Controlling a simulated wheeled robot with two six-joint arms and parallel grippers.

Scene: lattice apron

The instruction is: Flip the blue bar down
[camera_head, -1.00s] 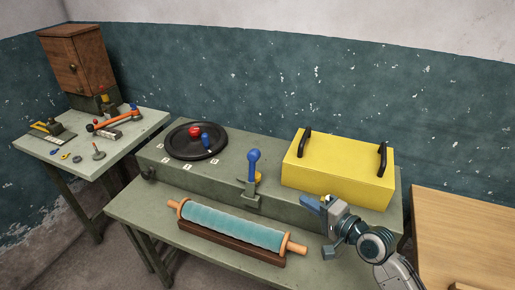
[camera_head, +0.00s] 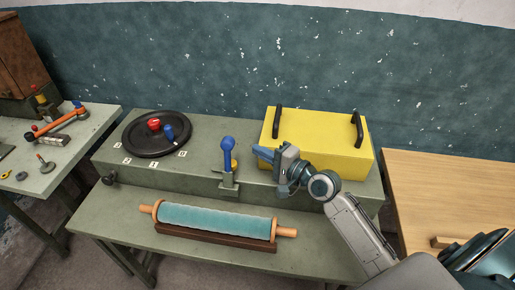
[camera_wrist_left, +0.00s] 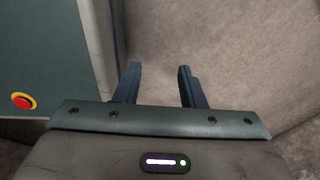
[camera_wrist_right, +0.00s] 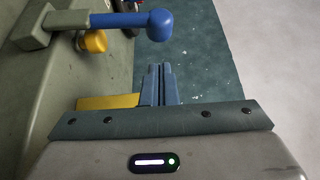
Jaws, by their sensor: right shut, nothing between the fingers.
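The blue bar (camera_head: 228,160) with a round knob on top stands upright in a grey bracket on the front of the green-grey console. It also shows in the right wrist view (camera_wrist_right: 120,20), at the upper left. My right gripper (camera_head: 260,153) is shut and empty, to the right of the bar and apart from it, in front of the yellow box. Its closed blue fingers (camera_wrist_right: 160,75) show in the right wrist view, with the bar's knob ahead and slightly left. My left gripper (camera_wrist_left: 158,72) is open and empty above bare floor; the head view does not show it.
The yellow box (camera_head: 318,145) with two black handles stands on the console, right of the bar. A black wheel (camera_head: 155,148) with red and blue knobs is at left. A teal roller (camera_head: 215,219) lies on the table below. A yellow knob (camera_wrist_right: 94,41) sits beside the bar.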

